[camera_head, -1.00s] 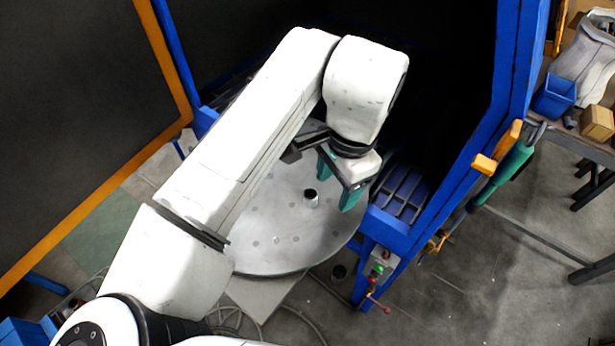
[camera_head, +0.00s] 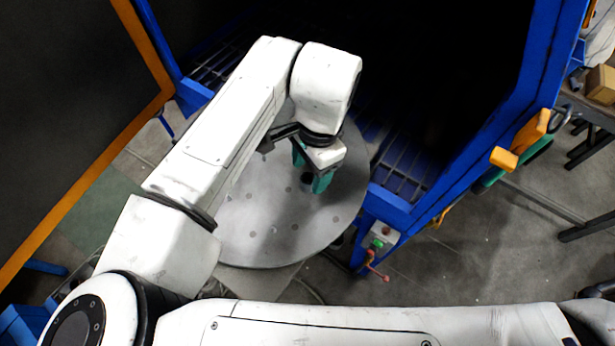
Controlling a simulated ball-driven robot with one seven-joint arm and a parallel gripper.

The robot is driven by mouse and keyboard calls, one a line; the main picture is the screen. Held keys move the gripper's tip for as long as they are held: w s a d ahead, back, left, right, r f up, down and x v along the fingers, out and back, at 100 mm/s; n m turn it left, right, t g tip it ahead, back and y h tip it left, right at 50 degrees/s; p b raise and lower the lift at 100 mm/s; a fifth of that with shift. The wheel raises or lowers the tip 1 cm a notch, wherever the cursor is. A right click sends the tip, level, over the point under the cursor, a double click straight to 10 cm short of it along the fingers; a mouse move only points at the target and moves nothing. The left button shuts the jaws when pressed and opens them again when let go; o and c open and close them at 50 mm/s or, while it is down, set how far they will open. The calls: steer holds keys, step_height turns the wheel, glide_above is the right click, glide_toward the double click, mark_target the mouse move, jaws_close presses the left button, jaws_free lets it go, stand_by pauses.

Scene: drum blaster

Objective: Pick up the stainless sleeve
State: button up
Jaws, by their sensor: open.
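The stainless sleeve (camera_head: 306,180) is a small, short upright cylinder on the round grey turntable (camera_head: 265,235). Only its dark open top and a little of its side show between the teal fingers of my gripper (camera_head: 309,171). My gripper is open, with its fingers pointing down on either side of the sleeve. The near finger and the gripper's body hide part of the sleeve. I cannot tell whether either finger touches it.
An orange-edged door (camera_head: 60,90) stands open at left. A small control box (camera_head: 380,240) with a red lever is at the front right. Slatted grating (camera_head: 400,180) lies right of the turntable.

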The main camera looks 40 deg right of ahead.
mark_target(308, 182)
steer(key=shift+w+a+f, duration=0.1)
steer(key=shift+f, duration=0.8)
steer(key=shift+w+a+f, duration=0.1)
steer(key=shift+f, duration=0.75)
jaws_close()
